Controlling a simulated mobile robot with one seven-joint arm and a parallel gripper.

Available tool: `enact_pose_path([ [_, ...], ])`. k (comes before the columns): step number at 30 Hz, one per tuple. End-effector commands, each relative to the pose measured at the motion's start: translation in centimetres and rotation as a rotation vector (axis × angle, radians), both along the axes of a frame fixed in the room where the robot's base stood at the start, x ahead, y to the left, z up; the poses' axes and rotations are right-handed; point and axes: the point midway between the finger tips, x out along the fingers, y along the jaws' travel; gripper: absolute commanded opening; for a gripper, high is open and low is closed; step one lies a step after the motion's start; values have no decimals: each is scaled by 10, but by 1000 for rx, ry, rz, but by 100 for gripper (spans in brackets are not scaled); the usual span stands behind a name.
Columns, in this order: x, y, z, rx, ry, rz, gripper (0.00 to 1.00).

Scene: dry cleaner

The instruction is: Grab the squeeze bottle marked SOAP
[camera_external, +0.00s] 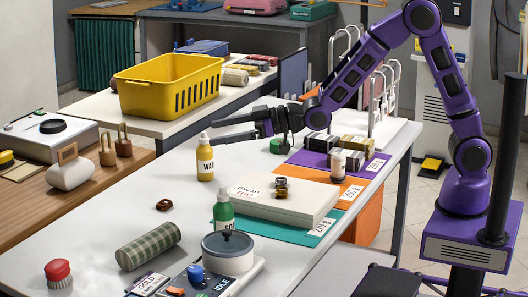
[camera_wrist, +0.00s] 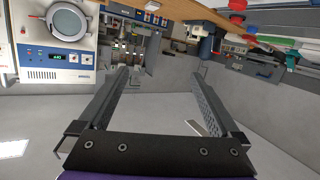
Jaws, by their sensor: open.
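A yellow squeeze bottle (camera_external: 205,160) with a white cap stands upright on the white table; its label seems to read WAX. No label clearly reads SOAP. My gripper (camera_external: 217,131) reaches left over the table, its fingertips close to the yellow bottle's cap in the picture; I cannot tell the gap in depth. In the wrist view my gripper (camera_wrist: 160,72) is open and empty, with no bottle between its fingers.
A round pot (camera_external: 227,253), a green plaid roll (camera_external: 148,246) and a red-topped brush (camera_external: 58,272) are at the front. A yellow basket (camera_external: 168,88) sits behind. The table's left-middle is mostly clear.

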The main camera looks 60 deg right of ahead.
Motion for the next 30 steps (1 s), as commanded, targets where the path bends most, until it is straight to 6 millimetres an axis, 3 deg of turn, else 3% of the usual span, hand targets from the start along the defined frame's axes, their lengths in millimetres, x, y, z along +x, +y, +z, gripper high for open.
enact_pose_path([
  [1, -17, -8, -35, 1, 52, -10, 99],
  [3, -44, -12, -72, 6, 103, -16, 99],
  [6, -80, -19, -107, 11, 158, -25, 99],
  [9, -108, -23, -126, 15, 195, -32, 99],
  [13, -127, -26, -137, 17, 216, -34, 99],
  [17, -128, -24, -144, 18, 218, -35, 99],
  [23, -109, -14, -155, 18, 217, -34, 99],
  [30, -65, 9, -171, 21, 223, -35, 99],
])
